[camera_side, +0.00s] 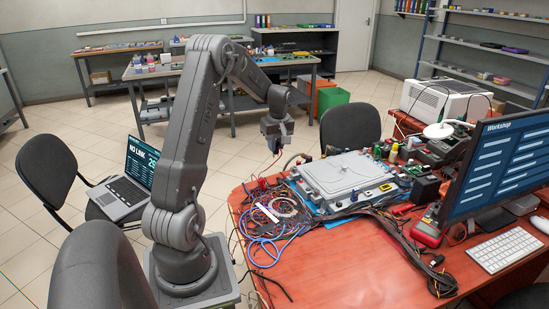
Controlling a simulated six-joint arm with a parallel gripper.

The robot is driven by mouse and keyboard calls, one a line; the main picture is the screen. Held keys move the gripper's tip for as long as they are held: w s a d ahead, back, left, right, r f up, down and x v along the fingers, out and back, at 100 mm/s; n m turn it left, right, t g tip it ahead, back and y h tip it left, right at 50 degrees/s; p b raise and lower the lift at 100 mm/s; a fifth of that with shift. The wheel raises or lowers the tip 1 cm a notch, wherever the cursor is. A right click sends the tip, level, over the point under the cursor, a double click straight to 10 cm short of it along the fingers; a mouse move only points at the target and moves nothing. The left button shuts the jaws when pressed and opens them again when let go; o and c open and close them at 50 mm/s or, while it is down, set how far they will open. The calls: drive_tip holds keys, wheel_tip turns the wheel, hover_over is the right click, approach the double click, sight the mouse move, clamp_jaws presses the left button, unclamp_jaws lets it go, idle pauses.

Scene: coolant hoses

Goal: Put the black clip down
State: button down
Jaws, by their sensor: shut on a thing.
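My gripper (277,147) points down above the far left part of the red-brown table (333,265), left of the grey flat case. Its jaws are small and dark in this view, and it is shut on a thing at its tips. That thing is too small to make out clearly; I take it for the black clip. It is held above the table's edge area, apart from the tabletop as far as I can tell. The coolant hoses cannot be told apart from the tangle of cables.
A grey case (345,178) lies on a blue mat. Tangled cables (270,225) cover the table's left part. A monitor (500,165), a keyboard (505,250) and a red meter (428,232) stand at the right. A black chair (350,127) is behind. The table's front middle is clear.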

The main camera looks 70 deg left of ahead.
drive_tip(key=shift+m, duration=0.6)
drive_tip(key=shift+s+d+f, duration=0.55)
drive_tip(key=shift+d+f, duration=0.05)
drive_tip(key=shift+f, duration=2.3)
drive_tip(key=shift+s+d+f, duration=0.6)
drive_tip(key=shift+d+f, duration=0.05)
drive_tip(key=shift+f, duration=2.3)
drive_tip(key=shift+s+d+f, duration=0.55)
drive_tip(key=shift+d+f, duration=0.05)
drive_tip(key=shift+f, duration=2.3)
drive_tip(key=shift+f, duration=0.1)
drive_tip(key=c, duration=1)
unclamp_jaws()
drive_tip(key=shift+c, duration=0.2)
